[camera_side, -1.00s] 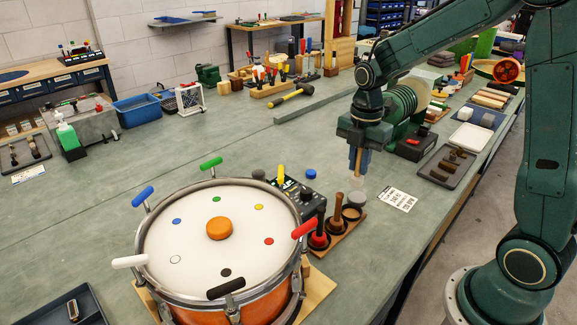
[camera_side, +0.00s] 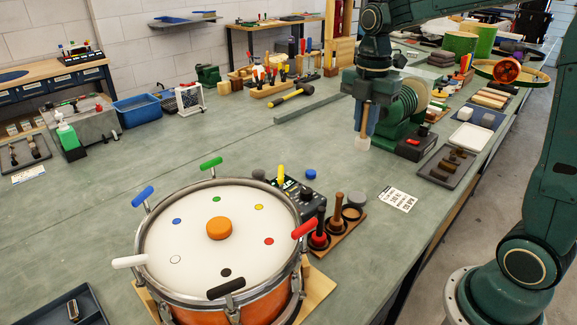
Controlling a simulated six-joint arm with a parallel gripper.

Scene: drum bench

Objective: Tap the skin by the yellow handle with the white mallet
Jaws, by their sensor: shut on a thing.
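My gripper (camera_side: 364,122) is shut on the wooden handle of the white mallet (camera_side: 362,143), whose pale head hangs down below the fingers. It is held well above the bench, behind and to the right of the drum. The drum (camera_side: 165,262) has a white skin, an orange knob at its centre and coloured dots. The yellow handle (camera_side: 281,174) stands upright at the drum's back right rim, with a yellow dot (camera_side: 259,207) on the skin near it. The mallet is apart from the skin.
Red (camera_side: 305,228), black (camera_side: 225,289), white (camera_side: 130,262), blue (camera_side: 143,196) and green (camera_side: 211,164) handles ring the drum. A mallet rack (camera_side: 342,238) and black control box (camera_side: 309,202) stand right of it. A green coil machine (camera_side: 405,108) is close behind my gripper.

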